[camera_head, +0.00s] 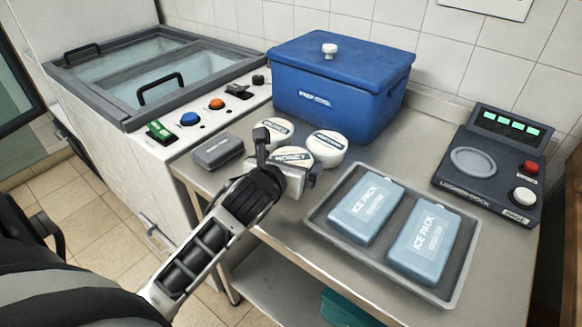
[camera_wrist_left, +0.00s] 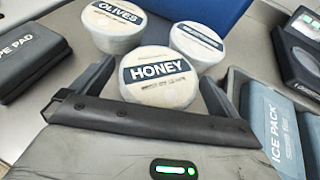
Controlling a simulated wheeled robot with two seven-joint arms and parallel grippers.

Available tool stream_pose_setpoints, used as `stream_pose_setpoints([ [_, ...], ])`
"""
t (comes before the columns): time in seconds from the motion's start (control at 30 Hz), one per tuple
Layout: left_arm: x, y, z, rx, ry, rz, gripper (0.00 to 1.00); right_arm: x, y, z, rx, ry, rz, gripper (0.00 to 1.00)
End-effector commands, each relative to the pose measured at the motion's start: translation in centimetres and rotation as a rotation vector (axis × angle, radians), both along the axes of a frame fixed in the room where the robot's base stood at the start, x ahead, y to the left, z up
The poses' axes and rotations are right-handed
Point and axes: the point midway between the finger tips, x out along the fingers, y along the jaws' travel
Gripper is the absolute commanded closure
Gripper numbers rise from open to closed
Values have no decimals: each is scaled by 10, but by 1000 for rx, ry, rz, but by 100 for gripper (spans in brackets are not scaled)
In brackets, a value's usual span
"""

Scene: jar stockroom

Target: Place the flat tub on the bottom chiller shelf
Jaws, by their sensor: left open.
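Three round white-lidded tubs stand close together on the steel table: the HONEY tub (camera_head: 294,156), the OLIVES tub (camera_head: 274,128) behind it, and a third tub (camera_head: 327,146) to the right whose label is too small to read. I cannot tell by name which is the flat tub. My left gripper (camera_head: 287,160) is open at the HONEY tub. In the left wrist view the HONEY tub (camera_wrist_left: 158,72) shows between the two fingers, and I cannot tell whether they touch it. My right gripper is not in view. No chiller shelf clearly shows.
A grey tray (camera_head: 321,224) with two ice packs (camera_head: 424,240) lies to the right. A dark wipe pad (camera_head: 218,151) is left of the tubs. A blue lidded box (camera_head: 340,90) stands behind. A console (camera_head: 493,165) sits far right, a glass-lidded cabinet (camera_head: 130,83) at left.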

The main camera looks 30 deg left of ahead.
Motion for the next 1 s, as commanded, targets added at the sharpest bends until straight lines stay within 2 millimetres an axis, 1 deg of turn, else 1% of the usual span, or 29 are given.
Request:
stream_pose_setpoints([
  [0.03, 7, 2, -3, -2, -2, 2, 0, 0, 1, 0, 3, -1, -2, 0],
  [0.13, 16, 4, -6, -2, -1, 1, 0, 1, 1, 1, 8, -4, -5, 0],
  [0.4, 18, 4, -8, 1, 0, -1, 0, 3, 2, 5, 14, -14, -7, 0],
  [0.47, 18, 4, -8, 1, 0, -1, 17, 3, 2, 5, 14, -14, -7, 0],
  [0.5, 18, 4, -8, 1, 0, -1, 28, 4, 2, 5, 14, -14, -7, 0],
  [0.57, 18, 4, -8, 1, 0, -1, 44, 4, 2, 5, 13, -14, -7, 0],
  [0.87, 18, 4, -5, 1, -4, -1, 44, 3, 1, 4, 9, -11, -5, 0],
  [1.0, 18, 5, 3, 3, -5, -2, 44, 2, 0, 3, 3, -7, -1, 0],
])
